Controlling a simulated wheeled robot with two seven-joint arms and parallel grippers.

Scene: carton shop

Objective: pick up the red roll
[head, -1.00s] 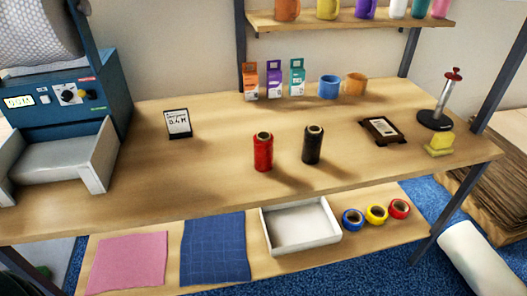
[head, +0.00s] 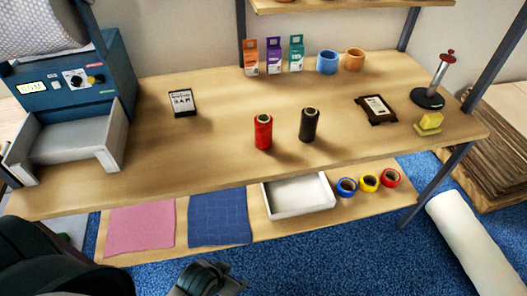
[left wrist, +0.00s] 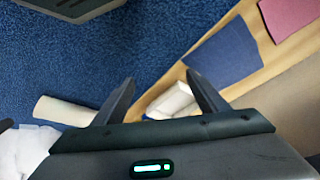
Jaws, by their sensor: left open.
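The red roll (head: 263,132) stands upright on the workbench top (head: 205,150), near its front edge, just left of a black roll (head: 309,125). My left gripper (head: 206,279) is low at the bottom of the head view, in front of the bench and well away from the red roll. In the left wrist view its two fingers (left wrist: 160,88) are spread with nothing held between them. The red roll does not show in the left wrist view. My right gripper does not show in either view.
A blue machine (head: 75,75) stands at left. The lower shelf holds cloths (head: 140,228), a white tray (head: 300,207) and tape rolls.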

